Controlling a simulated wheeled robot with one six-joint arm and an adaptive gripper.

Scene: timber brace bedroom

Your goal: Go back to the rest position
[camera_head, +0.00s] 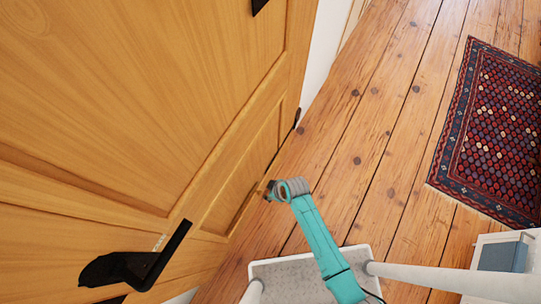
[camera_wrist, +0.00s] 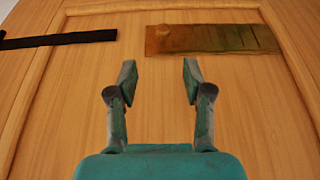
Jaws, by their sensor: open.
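My gripper (camera_wrist: 158,75) is open and empty in the wrist view, its two grey-green fingers spread apart and pointing at a wooden panel surface. In the head view my gripper (camera_head: 271,190) is at the end of my teal arm, in front of the lower part of a wooden panelled door (camera_head: 130,90). Its fingers are small and partly hidden there. I cannot tell how far it is from the door, but nothing is between the fingers.
A black lever handle (camera_head: 145,265) sticks out of the door at lower left. The wrist view shows a brownish-green plate (camera_wrist: 215,39) and a black bar (camera_wrist: 60,39) on the wood. A patterned rug (camera_head: 490,130) lies at right. Plank floor (camera_head: 370,130) between is clear.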

